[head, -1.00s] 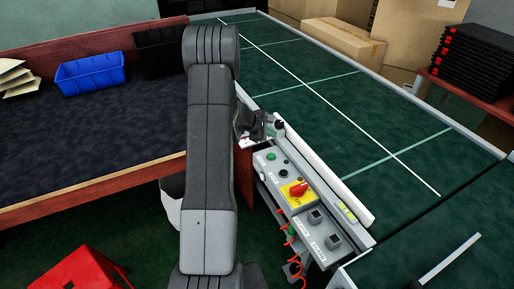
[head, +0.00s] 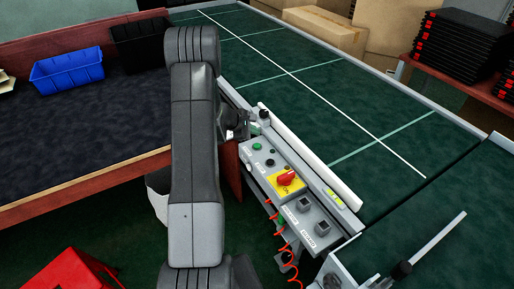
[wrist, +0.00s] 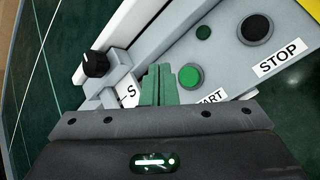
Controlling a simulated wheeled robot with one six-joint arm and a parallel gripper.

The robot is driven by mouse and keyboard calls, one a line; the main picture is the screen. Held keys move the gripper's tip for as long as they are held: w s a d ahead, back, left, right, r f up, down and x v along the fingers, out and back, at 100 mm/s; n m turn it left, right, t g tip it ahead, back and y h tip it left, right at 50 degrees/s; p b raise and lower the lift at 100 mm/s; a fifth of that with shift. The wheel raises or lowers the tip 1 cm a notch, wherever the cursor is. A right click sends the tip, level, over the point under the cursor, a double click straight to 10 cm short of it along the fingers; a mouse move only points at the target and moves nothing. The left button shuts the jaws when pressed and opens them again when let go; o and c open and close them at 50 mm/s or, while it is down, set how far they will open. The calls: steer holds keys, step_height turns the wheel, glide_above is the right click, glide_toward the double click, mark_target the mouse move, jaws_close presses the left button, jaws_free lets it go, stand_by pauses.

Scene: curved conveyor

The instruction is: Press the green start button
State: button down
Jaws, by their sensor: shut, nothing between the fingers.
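The green start button (wrist: 190,76) is a round button on the grey control panel (wrist: 225,65), above a label partly hidden by my gripper. It also shows in the head view (head: 257,146) at the panel's far end. My gripper (wrist: 158,84) is shut and empty, its green fingers together just left of the button in the wrist view. I cannot tell whether the fingers touch the panel. In the head view my gripper (head: 243,126) is partly hidden behind my arm.
A black stop button (wrist: 257,27) and a small green lamp (wrist: 203,33) are on the same panel. A black knob (wrist: 95,63) stands left of the fingers. The conveyor belt (head: 330,100) is clear.

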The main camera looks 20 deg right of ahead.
mark_target(255, 146)
step_height(255, 146, down, 3)
steer(key=shift+f+b, duration=0.1)
steer(key=shift+b, duration=0.7)
steer(key=shift+f+b, duration=0.65)
steer(key=shift+b, duration=0.3)
steer(key=shift+f, duration=0.1)
stand_by(0.6)
steer(key=shift+f+b, duration=0.3)
steer(key=shift+b, duration=0.5)
steer(key=shift+f+b, duration=0.4)
steer(key=shift+b, duration=0.25)
stand_by(0.3)
steer(key=shift+r, duration=0.85)
steer(key=shift+p, duration=0.3)
